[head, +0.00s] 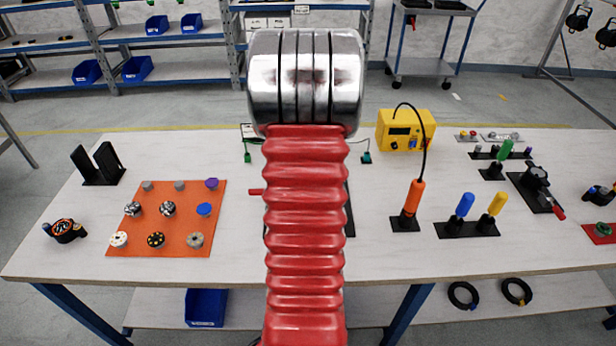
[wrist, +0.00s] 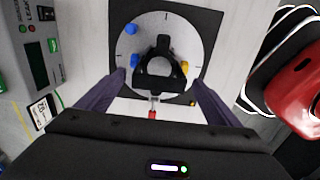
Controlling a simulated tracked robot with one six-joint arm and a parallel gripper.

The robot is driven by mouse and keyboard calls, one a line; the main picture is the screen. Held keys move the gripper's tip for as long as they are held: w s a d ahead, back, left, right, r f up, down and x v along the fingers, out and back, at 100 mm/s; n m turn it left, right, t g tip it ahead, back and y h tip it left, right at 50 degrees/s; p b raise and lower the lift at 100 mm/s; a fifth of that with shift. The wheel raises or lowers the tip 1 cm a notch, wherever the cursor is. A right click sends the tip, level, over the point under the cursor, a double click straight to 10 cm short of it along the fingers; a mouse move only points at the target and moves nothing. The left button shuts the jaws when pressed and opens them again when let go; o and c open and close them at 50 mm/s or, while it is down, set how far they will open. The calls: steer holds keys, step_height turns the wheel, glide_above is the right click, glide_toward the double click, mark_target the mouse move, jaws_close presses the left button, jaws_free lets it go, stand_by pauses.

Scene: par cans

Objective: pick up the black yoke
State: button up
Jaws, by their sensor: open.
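The black yoke (wrist: 161,70) lies in the wrist view on a white round plate with tick marks (wrist: 158,22), which sits on a black square base (wrist: 205,20). A thin rod with a red end (wrist: 152,114) points from the yoke's side toward my gripper. My gripper (wrist: 159,78) is open and empty, its two dark purple fingers spread on either side of the yoke, with gaps showing. In the head view my red arm hides the yoke and gripper; only a dark edge of the base (head: 350,215) shows.
Blue pegs (wrist: 131,28) and yellow pegs (wrist: 184,66) stand around the yoke. A grey meter with a display (wrist: 38,62) is at the wrist view's left. On the table are an orange mat with knobs (head: 125,232), an orange-handled tool (head: 412,197) and a yellow box (head: 404,130).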

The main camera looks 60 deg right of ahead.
steer(key=shift+f, duration=0.1)
steer(key=shift+f, duration=2.55)
steer(key=shift+c, duration=0.2)
steer(key=c, duration=1.1)
